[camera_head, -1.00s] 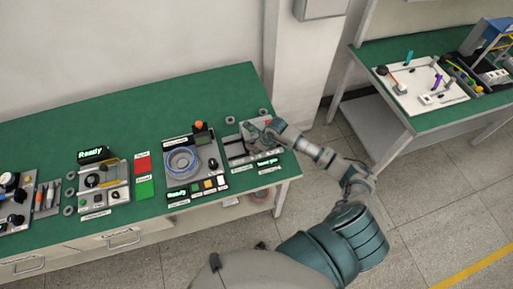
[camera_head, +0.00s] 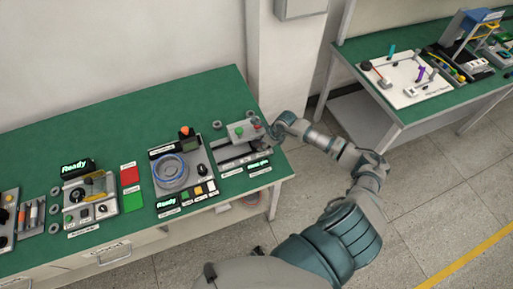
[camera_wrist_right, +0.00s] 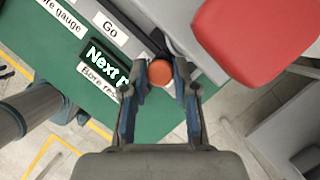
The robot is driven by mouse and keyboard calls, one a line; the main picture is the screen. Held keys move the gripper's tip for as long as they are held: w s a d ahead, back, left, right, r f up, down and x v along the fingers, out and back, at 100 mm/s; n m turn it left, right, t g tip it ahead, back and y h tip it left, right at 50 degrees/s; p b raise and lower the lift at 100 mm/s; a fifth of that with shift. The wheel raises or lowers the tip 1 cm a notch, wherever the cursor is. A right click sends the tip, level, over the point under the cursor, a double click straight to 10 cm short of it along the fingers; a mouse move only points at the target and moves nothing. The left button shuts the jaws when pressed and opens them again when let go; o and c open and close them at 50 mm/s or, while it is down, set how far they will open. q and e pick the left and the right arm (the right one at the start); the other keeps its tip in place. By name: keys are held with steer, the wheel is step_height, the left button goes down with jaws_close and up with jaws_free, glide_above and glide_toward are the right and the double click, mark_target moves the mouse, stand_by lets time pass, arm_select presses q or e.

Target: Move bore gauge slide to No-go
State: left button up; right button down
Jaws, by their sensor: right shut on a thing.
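The bore gauge (camera_head: 243,148) is a grey fixture with a dark slot at the right end of the green bench. My right gripper (camera_head: 270,132) is at its right end. In the right wrist view, the fingers (camera_wrist_right: 162,85) are shut on a round orange-red knob (camera_wrist_right: 160,71), which appears to be the slide's handle. A "Go" label (camera_wrist_right: 110,29) lies to the left of the knob there. A lit display (camera_wrist_right: 104,62) reads "Next r", its end hidden by a finger. I cannot read a No-go label. My left gripper is not in view.
A large red part (camera_wrist_right: 258,38) fills the upper right of the wrist view. A unit with a blue ring (camera_head: 170,170) stands left of the gauge, with red (camera_head: 130,175) and green (camera_head: 133,199) pads beyond. A second bench (camera_head: 437,112) is at right, across a floor gap.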

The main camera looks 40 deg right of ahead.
steer(key=shift+d, duration=0.2)
steer(key=c, duration=1.2)
jaws_free()
steer(key=shift+d, duration=0.1)
steer(key=shift+d, duration=0.2)
steer(key=shift+a, duration=0.3)
steer(key=v, duration=1.2)
steer(key=shift+a, duration=0.2)
